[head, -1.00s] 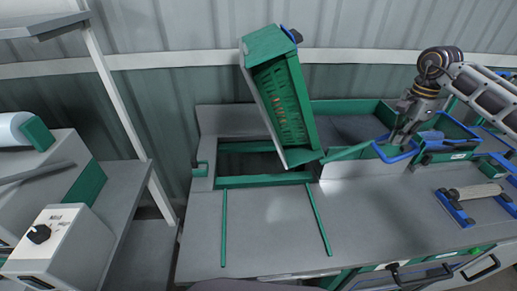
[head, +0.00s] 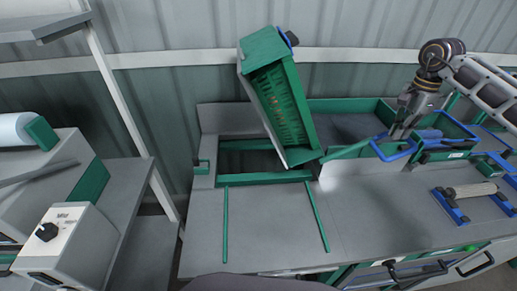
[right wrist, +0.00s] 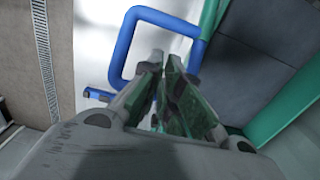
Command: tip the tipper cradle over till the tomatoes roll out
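The green tipper cradle (head: 266,50) stands steeply tilted above the opening in the bench in the head view, its open slotted side facing right. I see no tomatoes clearly. A green bar (head: 345,150) runs from its lower edge to a blue loop handle (head: 392,153) on the right. My right gripper (head: 402,132) is just above this handle. In the right wrist view the handle (right wrist: 127,42) lies beyond the fingertips (right wrist: 163,75). A narrow gap shows between the fingers, with nothing clearly held. My left gripper is not in view.
A green-rimmed tray (head: 352,105) lies right of the cradle. A roller (head: 470,190) on blue brackets sits on the bench at right. A grey control box (head: 70,238) with a black knob stands at left. The bench front (head: 265,240) is clear between two green strips.

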